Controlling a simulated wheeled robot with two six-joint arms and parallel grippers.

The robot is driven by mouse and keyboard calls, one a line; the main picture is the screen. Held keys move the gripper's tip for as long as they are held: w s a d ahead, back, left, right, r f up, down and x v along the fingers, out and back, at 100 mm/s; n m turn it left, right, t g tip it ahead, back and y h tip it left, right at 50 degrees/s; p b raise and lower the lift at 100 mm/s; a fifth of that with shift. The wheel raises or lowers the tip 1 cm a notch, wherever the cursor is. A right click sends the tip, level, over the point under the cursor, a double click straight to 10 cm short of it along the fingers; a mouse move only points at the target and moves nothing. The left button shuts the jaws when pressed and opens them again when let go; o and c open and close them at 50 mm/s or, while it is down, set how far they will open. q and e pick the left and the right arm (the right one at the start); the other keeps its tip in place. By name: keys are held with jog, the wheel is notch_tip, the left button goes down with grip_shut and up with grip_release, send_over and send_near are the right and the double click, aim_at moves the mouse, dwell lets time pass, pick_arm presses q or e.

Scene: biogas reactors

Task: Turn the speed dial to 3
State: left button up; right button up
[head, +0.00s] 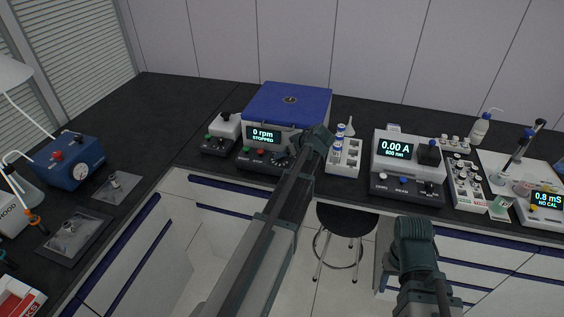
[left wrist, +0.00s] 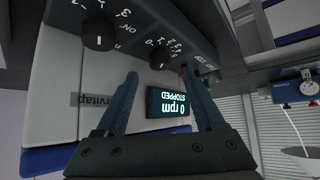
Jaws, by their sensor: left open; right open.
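A centrifuge with a blue lid (head: 291,104) stands at the back of the bench, its display (head: 264,135) reading 0 rpm, STOPPED. In the left wrist view, which is upside down, its front panel shows two black dials with number marks, a nearer dial (left wrist: 98,33) and a smaller-looking dial (left wrist: 160,58). I cannot tell which is the speed dial or where either points. My left gripper (left wrist: 160,73) is open and empty, its fingertips in front of the panel near the second dial. My right gripper (head: 414,240) is low at the right, away from the centrifuge.
A vial rack (head: 344,157) stands right of the centrifuge. A photometer (head: 408,160) reading 0.00 A is farther right. A small device (head: 222,133) is close on the left. A blue pump box (head: 70,163) is at the far left. A stool (head: 345,220) stands below the bench.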

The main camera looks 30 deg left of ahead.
pick_arm(q)
jog(key=shift+b+x, duration=0.85)
jog(key=shift+x, duration=1)
grip_shut()
